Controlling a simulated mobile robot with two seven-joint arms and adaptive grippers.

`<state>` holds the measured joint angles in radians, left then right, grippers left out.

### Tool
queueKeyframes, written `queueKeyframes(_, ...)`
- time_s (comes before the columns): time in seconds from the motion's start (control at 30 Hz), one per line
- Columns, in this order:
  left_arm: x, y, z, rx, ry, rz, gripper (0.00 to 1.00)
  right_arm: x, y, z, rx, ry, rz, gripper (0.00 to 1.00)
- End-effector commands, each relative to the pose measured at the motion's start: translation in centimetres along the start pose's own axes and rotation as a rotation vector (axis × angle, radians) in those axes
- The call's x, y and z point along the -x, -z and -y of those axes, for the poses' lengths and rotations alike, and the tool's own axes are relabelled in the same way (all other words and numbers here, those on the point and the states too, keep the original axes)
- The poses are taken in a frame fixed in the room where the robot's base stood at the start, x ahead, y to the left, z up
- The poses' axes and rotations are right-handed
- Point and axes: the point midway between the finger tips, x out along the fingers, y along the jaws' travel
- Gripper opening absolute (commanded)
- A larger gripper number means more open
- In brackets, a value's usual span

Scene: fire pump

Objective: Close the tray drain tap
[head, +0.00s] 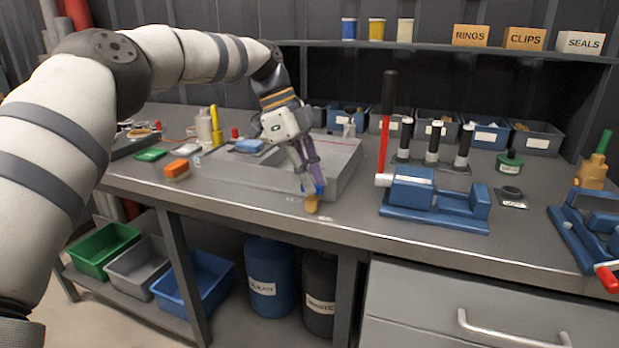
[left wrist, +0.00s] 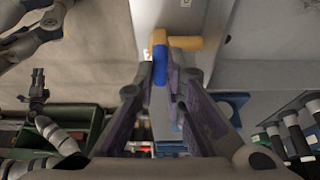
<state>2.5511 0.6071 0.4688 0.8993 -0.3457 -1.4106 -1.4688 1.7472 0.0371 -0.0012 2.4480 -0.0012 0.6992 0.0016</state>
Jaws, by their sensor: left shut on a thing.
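The tray drain tap (head: 312,204) has a small brass body at the front of the grey tray (head: 345,172), near the bench's front edge. Its blue lever (head: 319,187) rises from the brass body. My left gripper (head: 308,181) reaches down to it and is shut on the lever. In the left wrist view the blue lever (left wrist: 160,66) sits between the fingertips and lies across the line of the brass spout (left wrist: 186,43). The fingers hide part of the lever. Small labels beside the tap are too small to read. I cannot make out my right gripper.
A blue vise-like fixture (head: 435,205) with a red-handled tool stands to the right. An orange block (head: 177,170) and a green dish (head: 151,155) lie left of the tray. Parts bins line the back. The bench strip between tap and fixture is clear.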

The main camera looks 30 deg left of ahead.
Motion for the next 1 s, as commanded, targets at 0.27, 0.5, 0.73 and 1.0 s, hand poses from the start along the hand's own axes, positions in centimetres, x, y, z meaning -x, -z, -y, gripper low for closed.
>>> queueKeyframes(0.27,0.0,0.0,0.0,-0.001,0.0,0.002,0.31,0.0,0.0,0.0,0.0,0.0,0.0,0.4)
queueKeyframes(0.5,0.0,0.0,0.0,0.0,0.0,0.001,0.31,0.0,0.0,0.0,0.0,0.0,0.0,0.4)
queueKeyframes(0.73,3.6,0.0,0.1,0.001,0.006,0.002,0.31,0.0,0.0,0.0,0.0,0.0,0.0,0.4)
queueKeyframes(1.0,7.3,0.0,0.0,0.0,0.001,0.002,0.31,0.0,0.0,0.0,0.0,0.0,0.0,0.4)
